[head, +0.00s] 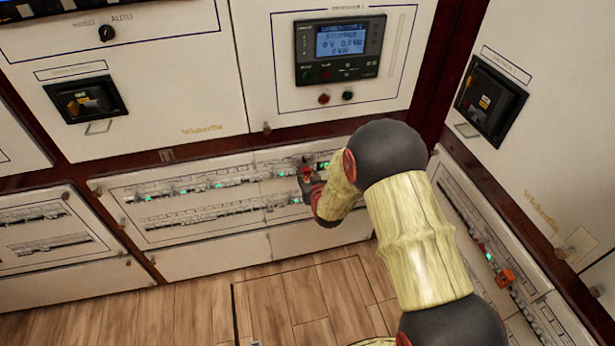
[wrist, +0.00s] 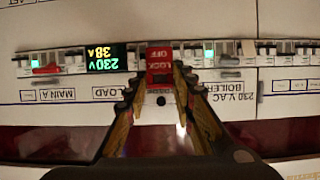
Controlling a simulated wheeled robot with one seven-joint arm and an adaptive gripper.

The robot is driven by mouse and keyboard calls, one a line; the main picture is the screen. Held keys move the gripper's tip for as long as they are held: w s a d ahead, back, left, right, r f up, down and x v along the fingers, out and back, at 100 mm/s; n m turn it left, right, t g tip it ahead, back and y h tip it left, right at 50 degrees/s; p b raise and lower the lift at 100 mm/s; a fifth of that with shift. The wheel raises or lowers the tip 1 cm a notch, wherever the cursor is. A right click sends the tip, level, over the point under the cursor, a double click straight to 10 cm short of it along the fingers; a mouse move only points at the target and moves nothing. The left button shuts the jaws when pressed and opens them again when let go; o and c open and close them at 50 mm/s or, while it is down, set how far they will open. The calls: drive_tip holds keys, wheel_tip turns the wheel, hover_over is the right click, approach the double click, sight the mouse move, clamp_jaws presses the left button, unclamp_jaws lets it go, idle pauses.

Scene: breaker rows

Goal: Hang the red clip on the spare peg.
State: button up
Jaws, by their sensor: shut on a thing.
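The red clip (wrist: 159,64), with upside-down "LOCK OFF" lettering, sits between the fingertips of my gripper (wrist: 158,76) in the wrist view. The fingers are shut on it. It lies in front of the upper breaker row, and I cannot tell whether it is still seated on a breaker. In the head view the clip shows as a small red spot (head: 306,171) at the right end of that row, with my gripper (head: 307,179) partly hidden by my wrist. I cannot make out the spare peg in either view.
The breaker row (wrist: 225,58) has green lights, a lit "230V 38A" display (wrist: 106,57) and a small red piece (wrist: 46,69). The right-hand cabinet has its own breaker row with an orange-red block (head: 506,276). The wooden floor (head: 180,310) below is clear.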

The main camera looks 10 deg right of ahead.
drive_tip(key=shift+w+b, duration=0.3)
drive_tip(key=shift+w, duration=0.45)
drive_tip(key=o, duration=1.2)
drive_tip(key=v, duration=1.2)
